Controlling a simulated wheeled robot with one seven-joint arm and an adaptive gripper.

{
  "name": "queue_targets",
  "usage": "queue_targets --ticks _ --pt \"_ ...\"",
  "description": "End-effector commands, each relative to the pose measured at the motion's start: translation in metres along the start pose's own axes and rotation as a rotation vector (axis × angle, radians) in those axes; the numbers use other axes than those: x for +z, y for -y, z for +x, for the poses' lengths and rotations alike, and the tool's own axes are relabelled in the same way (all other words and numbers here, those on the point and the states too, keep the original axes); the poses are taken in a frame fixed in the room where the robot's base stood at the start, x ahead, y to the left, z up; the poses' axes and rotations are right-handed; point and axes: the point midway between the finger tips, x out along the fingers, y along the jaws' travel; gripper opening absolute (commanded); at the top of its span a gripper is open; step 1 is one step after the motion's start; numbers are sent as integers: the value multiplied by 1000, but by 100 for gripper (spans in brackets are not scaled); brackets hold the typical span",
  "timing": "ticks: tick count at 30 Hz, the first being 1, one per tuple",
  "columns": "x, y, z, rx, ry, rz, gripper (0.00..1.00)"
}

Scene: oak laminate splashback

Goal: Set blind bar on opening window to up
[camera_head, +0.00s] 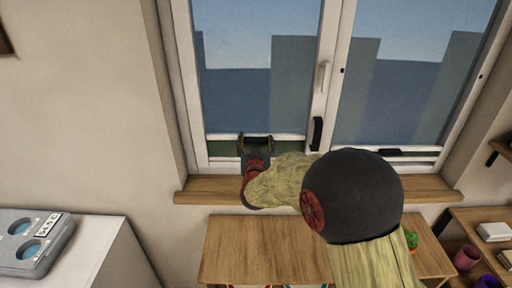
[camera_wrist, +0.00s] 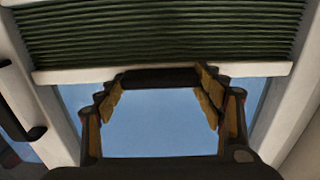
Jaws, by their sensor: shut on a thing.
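The blind bar (camera_head: 220,137) is a thin white bar low across the left window sash, just above its bottom frame. A strip of dark green pleated blind shows under it in the head view. The wrist view appears turned over: the green blind (camera_wrist: 160,30) lies above the white bar (camera_wrist: 262,69) there, with clear glass below. My gripper (camera_head: 257,141) is at the middle of the bar, its fingers on both sides of the bar's black grip (camera_wrist: 160,78), shut on it. My arm hides part of the lower window.
A white window handle (camera_head: 323,77) and a black handle (camera_head: 317,133) are on the frame right of my gripper. The right sash has its own low bar with a black grip (camera_head: 390,153). A wooden sill (camera_head: 430,190) and a wooden tabletop (camera_head: 265,250) lie below.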

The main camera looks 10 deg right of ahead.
Motion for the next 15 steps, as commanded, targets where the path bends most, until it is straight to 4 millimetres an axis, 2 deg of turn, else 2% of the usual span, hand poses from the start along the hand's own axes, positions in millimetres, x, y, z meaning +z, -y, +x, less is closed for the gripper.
queue_targets --ticks 1,15 --pt "-30 0 2 1 -15 4 22" --pt "-200 0 1 1 -13 4 22"
